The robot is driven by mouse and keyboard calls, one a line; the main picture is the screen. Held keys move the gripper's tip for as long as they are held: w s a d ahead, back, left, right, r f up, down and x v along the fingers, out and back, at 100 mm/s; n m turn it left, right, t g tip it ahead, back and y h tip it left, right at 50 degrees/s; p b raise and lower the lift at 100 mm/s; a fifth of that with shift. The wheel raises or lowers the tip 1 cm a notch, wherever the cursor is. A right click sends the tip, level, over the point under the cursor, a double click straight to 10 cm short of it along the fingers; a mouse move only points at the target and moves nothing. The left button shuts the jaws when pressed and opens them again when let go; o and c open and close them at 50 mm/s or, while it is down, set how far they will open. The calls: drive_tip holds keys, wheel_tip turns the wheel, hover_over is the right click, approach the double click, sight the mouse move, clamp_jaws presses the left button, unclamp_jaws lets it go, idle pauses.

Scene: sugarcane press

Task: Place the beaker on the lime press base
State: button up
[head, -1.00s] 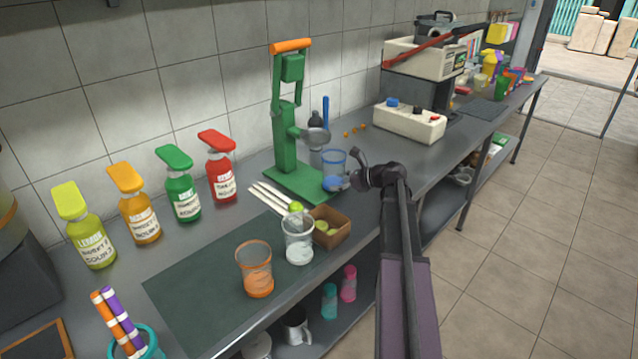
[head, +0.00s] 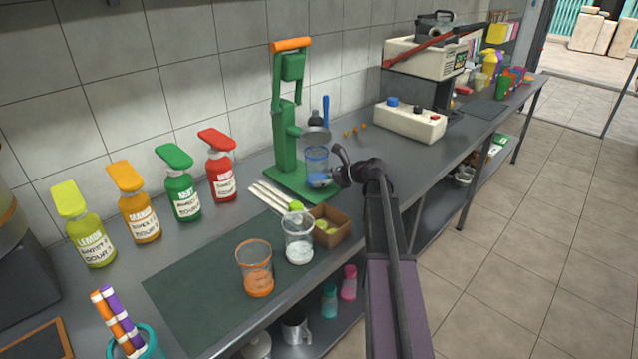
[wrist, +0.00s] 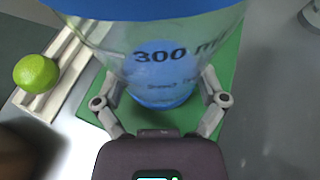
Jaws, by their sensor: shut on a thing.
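The clear beaker with a blue rim and blue bottom (head: 317,160) is upright over the green base of the lime press (head: 289,183), beneath the press's round metal cup (head: 316,134). My gripper (head: 338,178) comes from the right and is shut on the beaker. In the wrist view, the grey fingers (wrist: 160,108) grip both sides of the beaker (wrist: 180,62), which is marked 300 ml. The green base (wrist: 228,85) shows around and below it. I cannot tell whether the beaker's bottom touches the base.
White sticks and a lime (head: 296,206) lie left of the base. A box of limes (head: 335,232), a clear beaker (head: 299,250) and an orange beaker (head: 258,283) stand nearer. A white control box (head: 409,123) stands at the right.

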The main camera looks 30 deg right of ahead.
drive_tip(key=shift+s+f, duration=0.1)
drive_tip(key=shift+f, duration=0.55)
drive_tip(key=shift+f+b, duration=0.15)
drive_tip(key=shift+b, duration=0.3)
drive_tip(key=o, duration=0.8)
drive_tip(key=shift+r, duration=0.25)
drive_tip(key=shift+s+d+r+p, duration=0.1)
drive_tip(key=shift+s+d+p, duration=0.1)
drive_tip(key=shift+p, duration=0.15)
drive_tip(key=p+v, duration=0.4)
drive_tip(key=v, duration=0.6)
drive_tip(key=shift+s+d+r, duration=0.1)
drive_tip(key=shift+r, duration=0.15)
drive_tip(key=shift+s+d+r, duration=0.1)
drive_tip(key=shift+s+d, duration=0.25)
drive_tip(key=shift+s, duration=0.05)
